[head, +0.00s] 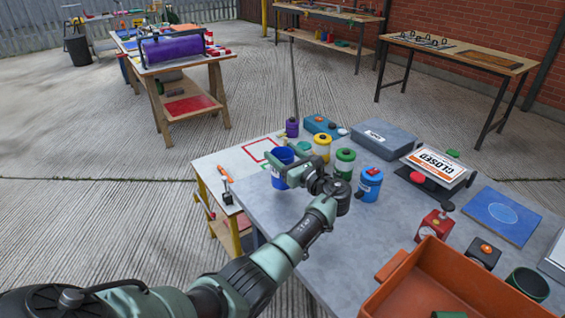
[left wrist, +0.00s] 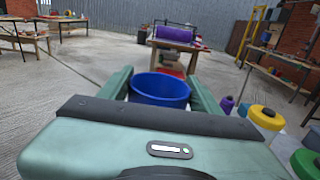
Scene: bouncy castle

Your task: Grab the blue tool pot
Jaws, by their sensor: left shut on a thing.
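The blue tool pot (head: 280,154) is at the left edge of the grey table, among several coloured pots. My left gripper (head: 284,168) is shut on it, with a finger on either side of it. In the left wrist view the blue pot (left wrist: 160,90) sits upright between the two green fingers, its open rim up and its inside empty as far as shows. Its base is partly hidden, so I cannot tell whether it touches the table. My right gripper is not in view.
The grey table (head: 270,222) also holds yellow (head: 322,148), green (head: 344,163) and blue lidded (head: 370,184) pots close to the gripper. An orange crate (head: 440,285) stands at the near right. A white-topped table (head: 215,166) adjoins on the left. Open concrete floor lies beyond.

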